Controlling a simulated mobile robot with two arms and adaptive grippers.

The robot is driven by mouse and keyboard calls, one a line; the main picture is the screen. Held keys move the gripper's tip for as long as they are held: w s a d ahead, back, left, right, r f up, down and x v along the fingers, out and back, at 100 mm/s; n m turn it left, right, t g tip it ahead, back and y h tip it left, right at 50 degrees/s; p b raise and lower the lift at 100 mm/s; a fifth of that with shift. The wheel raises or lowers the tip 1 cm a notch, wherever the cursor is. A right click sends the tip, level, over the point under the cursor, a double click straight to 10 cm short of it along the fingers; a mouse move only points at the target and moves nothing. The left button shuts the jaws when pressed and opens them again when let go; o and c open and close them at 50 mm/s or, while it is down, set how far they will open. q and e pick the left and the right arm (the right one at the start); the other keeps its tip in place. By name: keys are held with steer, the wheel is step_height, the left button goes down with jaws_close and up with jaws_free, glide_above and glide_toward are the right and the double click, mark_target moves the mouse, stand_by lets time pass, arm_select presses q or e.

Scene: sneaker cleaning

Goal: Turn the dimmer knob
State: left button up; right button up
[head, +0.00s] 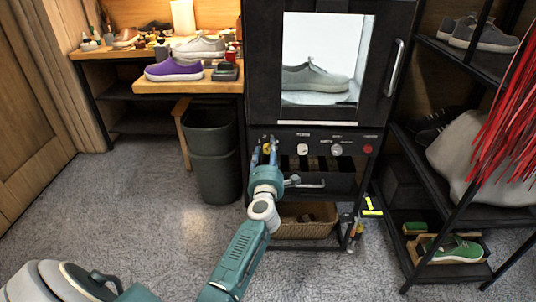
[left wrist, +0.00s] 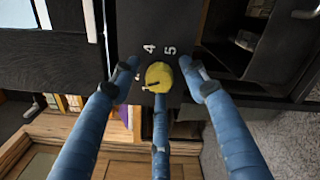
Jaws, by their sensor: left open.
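The yellow dimmer knob (left wrist: 159,76) sits on the dark panel in the left wrist view, beside the white numbers 4 and 5. It has a dark notch or pointer on its lower left. In the head view a bit of the yellow knob (head: 267,148) shows between my fingers at the left end of the control panel. My left gripper (head: 268,153) is open, its blue fingers spread around the knob on three sides. I cannot tell whether any finger touches it. My right gripper is not in view.
The black cabinet (head: 262,60) has a lit window with a grey sneaker (head: 315,78) inside. White knobs (head: 336,150) and a red button (head: 367,149) sit right of my gripper. A grey bin (head: 212,150) stands left, a shoe rack (head: 430,160) right. Floor in front is clear.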

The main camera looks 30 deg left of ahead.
arm_select(q)
steer(key=shift+w+a, duration=0.1)
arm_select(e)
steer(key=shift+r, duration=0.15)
arm_select(q)
jaws_close()
steer(key=shift+n, duration=0.3)
steer(key=n, duration=0.3)
steer(key=shift+n, duration=1.1)
steer(key=shift+f+n, duration=0.1)
steer(key=shift+n, duration=1.3)
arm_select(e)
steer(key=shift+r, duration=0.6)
